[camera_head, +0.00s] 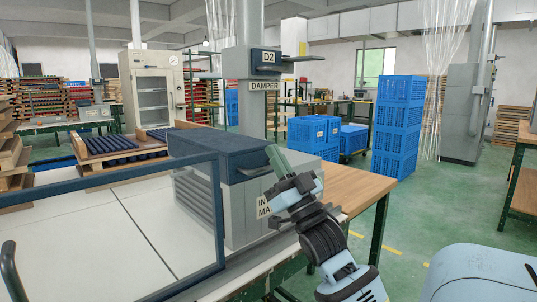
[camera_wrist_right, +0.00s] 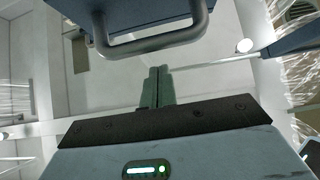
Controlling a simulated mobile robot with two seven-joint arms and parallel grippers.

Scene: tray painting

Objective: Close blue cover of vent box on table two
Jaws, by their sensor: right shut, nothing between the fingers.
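The grey vent box (camera_head: 234,215) stands on the table, with slatted sides and a partly hidden label on its front. Its dark blue cover (camera_head: 215,143) lies roughly level across the top; I cannot tell whether it is fully seated. A grey loop handle (camera_head: 255,171) is at its front edge. My right gripper (camera_head: 275,155) is shut and empty, fingers pointing up beside the box's front right corner. The fingers also show shut in the right wrist view (camera_wrist_right: 157,85), below a dark blue part with a grey loop handle (camera_wrist_right: 155,42). My left gripper is out of view.
A dark blue frame (camera_head: 218,215) stands in front of the white work surface (camera_head: 90,245). A grey column with a D2 damper unit (camera_head: 265,60) rises behind the box. A wooden tabletop (camera_head: 350,185) extends right. Blue crates (camera_head: 397,125) stand beyond, with open green floor around.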

